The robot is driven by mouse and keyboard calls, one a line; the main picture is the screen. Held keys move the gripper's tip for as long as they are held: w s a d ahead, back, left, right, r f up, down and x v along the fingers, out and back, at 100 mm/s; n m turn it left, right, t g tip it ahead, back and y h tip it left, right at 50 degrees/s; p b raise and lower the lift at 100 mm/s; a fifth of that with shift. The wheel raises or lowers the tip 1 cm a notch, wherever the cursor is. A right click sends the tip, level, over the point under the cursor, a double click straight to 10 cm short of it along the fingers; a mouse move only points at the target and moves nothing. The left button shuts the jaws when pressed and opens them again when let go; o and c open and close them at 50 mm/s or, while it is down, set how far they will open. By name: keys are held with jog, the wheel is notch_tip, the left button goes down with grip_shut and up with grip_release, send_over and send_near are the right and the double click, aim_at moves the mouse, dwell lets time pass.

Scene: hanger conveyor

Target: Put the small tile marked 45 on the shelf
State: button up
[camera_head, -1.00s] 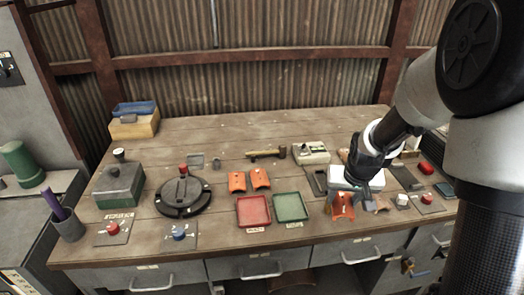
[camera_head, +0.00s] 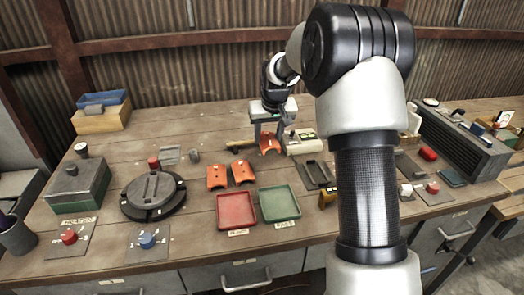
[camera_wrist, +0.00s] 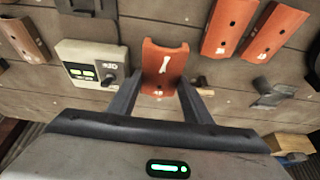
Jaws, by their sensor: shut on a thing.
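My gripper (camera_head: 267,128) is shut on an orange curved tile (camera_head: 268,144), held over the back middle of the bench near the grey control box. In the wrist view the held tile (camera_wrist: 165,62) sits between the two fingers (camera_wrist: 160,92). It has a hole and a white mark that I cannot read as a number. Two more orange tiles lie side by side on the bench, a left one (camera_head: 216,176) and a right one (camera_head: 243,173); their marks are too small to read. I cannot pick out the shelf.
A red tray (camera_head: 236,210) and a green tray (camera_head: 279,204) lie at the front. The control box (camera_head: 304,142) stands right of the held tile. A round black fixture (camera_head: 153,196) is at the left. A dark ribbed unit (camera_head: 460,142) stands at the right.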

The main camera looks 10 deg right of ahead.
aim_at(267, 157)
jog(key=shift+f+b, duration=0.3)
jog(key=shift+f, duration=2.75)
jog(key=shift+f, duration=0.15)
jog(key=o, duration=1.1)
